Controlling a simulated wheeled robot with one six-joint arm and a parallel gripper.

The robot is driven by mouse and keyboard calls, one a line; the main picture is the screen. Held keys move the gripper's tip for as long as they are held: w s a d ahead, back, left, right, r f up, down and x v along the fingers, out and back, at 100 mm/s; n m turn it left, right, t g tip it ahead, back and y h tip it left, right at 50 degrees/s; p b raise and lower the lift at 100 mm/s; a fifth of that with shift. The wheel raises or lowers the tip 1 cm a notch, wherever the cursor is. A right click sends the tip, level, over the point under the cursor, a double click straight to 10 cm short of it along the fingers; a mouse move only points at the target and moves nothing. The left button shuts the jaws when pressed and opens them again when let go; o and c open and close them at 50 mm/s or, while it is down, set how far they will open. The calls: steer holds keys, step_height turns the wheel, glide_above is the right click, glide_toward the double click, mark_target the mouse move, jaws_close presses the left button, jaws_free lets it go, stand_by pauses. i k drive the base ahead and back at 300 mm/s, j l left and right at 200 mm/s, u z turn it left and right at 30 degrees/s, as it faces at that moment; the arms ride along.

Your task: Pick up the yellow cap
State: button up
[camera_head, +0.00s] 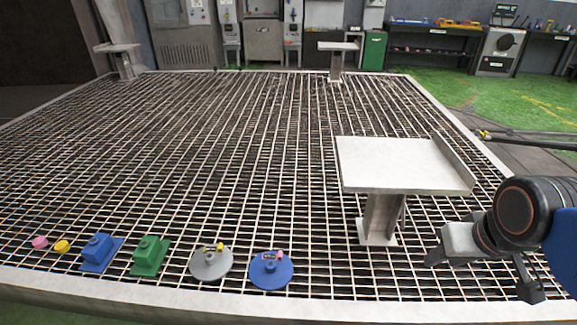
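A small round yellow cap (62,246) lies on the metal grating at the lower left, just right of a pink cap (40,243). Another small yellow piece (219,247) sits on a grey round disc (205,268). My arm is at the lower right, far from the yellow cap. I see nothing held there.
A blue block (98,250), a green block (150,255) and a blue disc (268,274) with a pink piece stand in the front row. A pale raised platform (395,163) on a post rises near my arm.

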mark_target(63, 246)
steer(key=j+u, duration=0.1)
steer(key=u, duration=0.75)
steer(key=j+u, duration=0.1)
steer(key=u, duration=0.35)
steer(key=i+u, duration=0.1)
steer(key=u, duration=0.35)
steer(key=k+l+u, duration=0.2)
steer(key=j, duration=0.1)
